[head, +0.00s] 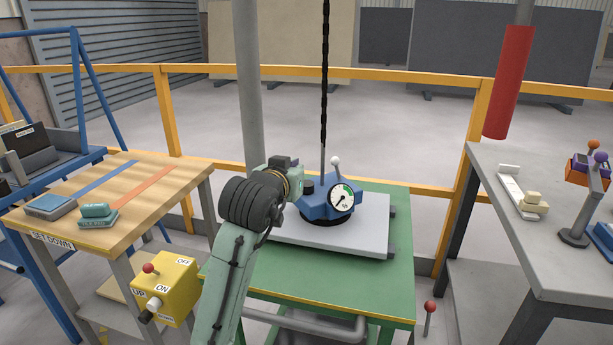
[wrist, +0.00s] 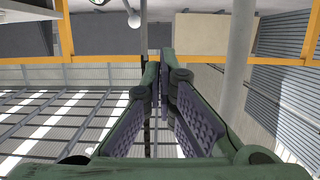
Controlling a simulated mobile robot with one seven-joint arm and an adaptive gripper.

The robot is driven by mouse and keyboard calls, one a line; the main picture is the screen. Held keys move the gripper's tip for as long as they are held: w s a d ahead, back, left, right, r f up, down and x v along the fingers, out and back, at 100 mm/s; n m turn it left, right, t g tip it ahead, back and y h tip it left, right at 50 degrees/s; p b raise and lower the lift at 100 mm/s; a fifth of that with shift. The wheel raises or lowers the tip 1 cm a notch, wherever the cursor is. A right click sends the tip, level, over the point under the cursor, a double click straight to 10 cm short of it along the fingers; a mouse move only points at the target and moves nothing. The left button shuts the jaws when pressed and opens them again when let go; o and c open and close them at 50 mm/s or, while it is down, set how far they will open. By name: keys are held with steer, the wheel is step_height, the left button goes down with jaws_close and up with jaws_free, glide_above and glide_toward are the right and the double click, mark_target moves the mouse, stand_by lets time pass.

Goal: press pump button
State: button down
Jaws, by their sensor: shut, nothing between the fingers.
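The blue pump unit (head: 318,208) sits on a light grey slab (head: 290,235) on the green table. It has a round dial gauge (head: 341,199), a lever with a white ball (head: 336,161) and a dark round knob (head: 308,187) on its left. No label marks which part is the pump button. In the wrist view my gripper (wrist: 165,62) is shut and empty, its fingertips together. In the head view my wrist is left of the pump unit, and my fingertips cannot be made out. A small white ball (wrist: 134,20) shows near the wrist view's top edge.
A yellow control box (head: 170,290) with ON, OFF and UP labels stands at the left front. A wooden set-down table (head: 130,180) is left, a grey table (head: 500,215) right. A dark chain (head: 324,80) hangs above the pump. Yellow railing (head: 400,75) runs behind.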

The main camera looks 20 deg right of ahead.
steer(key=p, duration=0.2)
glide_above(306, 196)
steer(key=f, duration=0.2)
step_height(306, 196, down, 3)
steer(key=shift+f+p, duration=0.1)
steer(key=shift+p, duration=0.6)
steer(key=shift+f, duration=0.55)
step_height(306, 196, down, 2)
steer(key=shift+b, duration=0.55)
steer(key=shift+r, duration=0.1)
step_height(306, 196, up, 4)
steer(key=p, duration=0.4)
steer(key=shift+w+d+r, duration=0.1)
steer(key=shift+r, duration=0.05)
steer(key=b+v, duration=0.3)
steer(key=v, duration=0.7)
steer(key=shift+b, duration=0.35)
